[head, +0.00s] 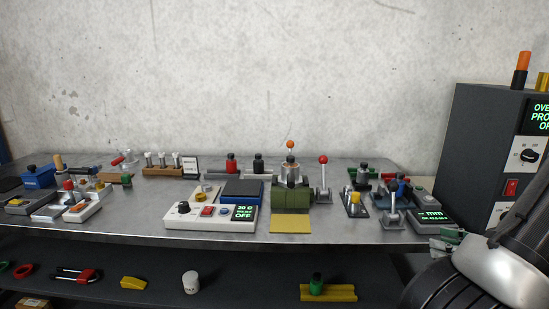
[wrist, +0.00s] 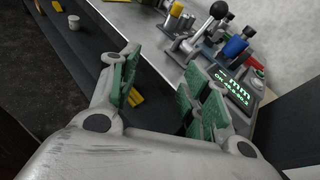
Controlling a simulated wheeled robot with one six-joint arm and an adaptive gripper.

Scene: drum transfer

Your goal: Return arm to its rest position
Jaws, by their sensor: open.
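My gripper (wrist: 165,95) shows in the wrist view with its two green-padded fingers spread apart and nothing between them. It is in the air near the front edge of the workbench, on the right side. In the head view part of my arm fills the lower right corner, and a green finger pad (head: 447,243) shows beside the mm display unit (head: 432,217). That display unit also shows in the wrist view (wrist: 239,88), to the right of the gripper and close to the right finger.
A steel workbench (head: 330,226) carries a hotplate unit (head: 183,219), a green press (head: 291,197) and several lever fixtures. A tall dark oven (head: 475,140) stands at the right. The shelf below holds a white cup (head: 190,282) and a yellow block (head: 328,292).

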